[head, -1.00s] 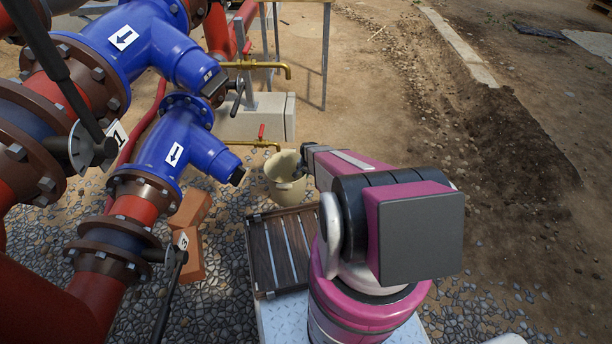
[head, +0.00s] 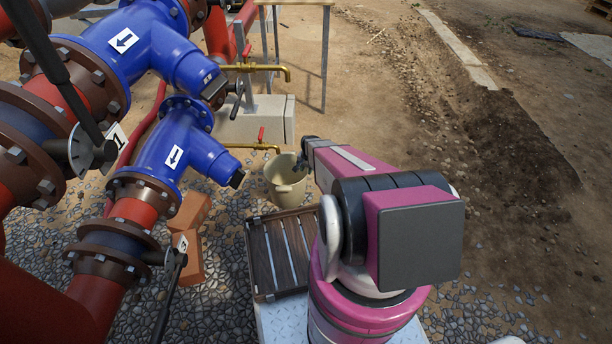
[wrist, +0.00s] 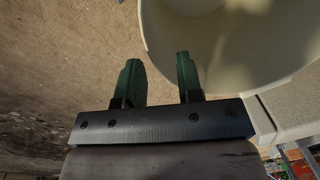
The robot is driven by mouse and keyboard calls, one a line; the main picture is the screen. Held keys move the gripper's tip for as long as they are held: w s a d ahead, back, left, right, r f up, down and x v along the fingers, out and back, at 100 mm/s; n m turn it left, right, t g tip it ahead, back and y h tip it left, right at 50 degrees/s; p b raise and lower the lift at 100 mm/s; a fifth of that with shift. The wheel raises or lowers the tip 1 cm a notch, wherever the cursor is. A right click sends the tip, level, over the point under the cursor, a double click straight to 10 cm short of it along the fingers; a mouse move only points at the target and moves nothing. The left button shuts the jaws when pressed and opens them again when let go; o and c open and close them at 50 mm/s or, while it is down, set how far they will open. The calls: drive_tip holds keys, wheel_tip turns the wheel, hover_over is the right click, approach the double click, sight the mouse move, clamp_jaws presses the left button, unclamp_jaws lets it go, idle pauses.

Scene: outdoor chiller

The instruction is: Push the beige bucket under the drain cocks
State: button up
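The beige bucket (head: 284,192) stands upright on the ground, just below and right of the nearer drain cock. In the wrist view the bucket (wrist: 235,45) fills the upper right, its rim curving past the fingers. Two brass drain cocks with red handles, the farther (head: 262,68) and the nearer (head: 258,146), stick out to the right from the blue pipework. My gripper (head: 300,165) is at the bucket's right rim in the head view. In the wrist view my gripper (wrist: 160,62) has its green fingers apart, the right one overlapping the bucket. Contact cannot be told.
A slatted wooden crate (head: 252,262) lies in front of the bucket. A concrete block (head: 262,122) stands behind it, with a metal-legged stand (head: 325,55). Orange bricks (head: 190,235) lie to the left under the pipes. Bare dirt to the right is open.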

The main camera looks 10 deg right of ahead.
wheel_tip(320, 180, up, 5)
drive_tip(key=shift+s+d+f, duration=0.1)
drive_tip(key=shift+s+d, duration=0.05)
idle(0.4)
